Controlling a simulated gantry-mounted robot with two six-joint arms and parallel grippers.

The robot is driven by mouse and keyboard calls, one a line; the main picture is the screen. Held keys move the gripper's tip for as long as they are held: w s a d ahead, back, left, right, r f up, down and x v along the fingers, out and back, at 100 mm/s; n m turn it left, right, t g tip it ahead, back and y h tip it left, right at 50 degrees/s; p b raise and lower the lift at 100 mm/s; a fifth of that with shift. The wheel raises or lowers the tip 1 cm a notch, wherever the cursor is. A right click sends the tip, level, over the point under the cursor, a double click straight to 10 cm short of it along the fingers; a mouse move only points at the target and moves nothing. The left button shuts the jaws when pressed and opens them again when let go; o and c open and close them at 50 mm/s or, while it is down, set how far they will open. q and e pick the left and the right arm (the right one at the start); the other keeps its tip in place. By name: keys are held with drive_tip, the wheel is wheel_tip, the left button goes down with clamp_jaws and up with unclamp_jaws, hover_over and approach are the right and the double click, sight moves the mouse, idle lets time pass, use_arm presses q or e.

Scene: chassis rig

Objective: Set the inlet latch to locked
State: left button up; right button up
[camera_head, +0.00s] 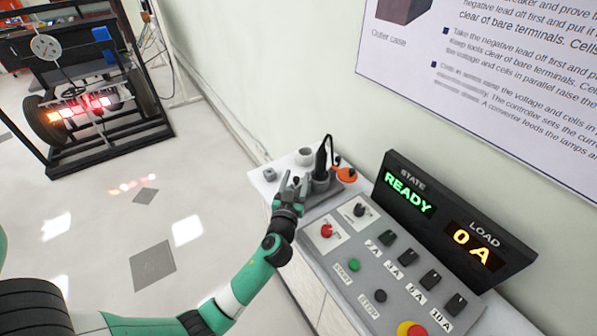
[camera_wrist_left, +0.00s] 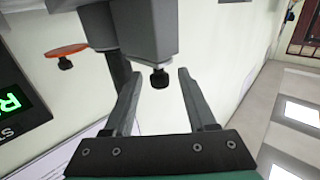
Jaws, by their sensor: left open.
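My left gripper (camera_head: 291,183) is at the far end of the bench, beside the grey inlet block (camera_head: 340,187) with a black plug and cable (camera_head: 321,157) standing in it. In the left wrist view the two fingers (camera_wrist_left: 157,92) are apart. A small black knob (camera_wrist_left: 160,78), which looks like the inlet latch, hangs from the grey block (camera_wrist_left: 148,25) between the fingertips in the picture. I see no clear contact between fingers and knob. Whether the latch is locked cannot be told. My right gripper is not in view.
An orange disc (camera_head: 345,174) with a black knob sits right of the plug. The control panel (camera_head: 368,262) has several switches and a red emergency knob (camera_head: 410,329). The display (camera_head: 450,220) reads READY and 0 A. A chassis rig (camera_head: 85,85) stands at the far left.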

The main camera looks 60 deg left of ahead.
use_arm(q)
drive_tip(key=x, duration=0.3)
drive_tip(key=shift+w+a, duration=0.1)
clamp_jaws()
idle(1.4)
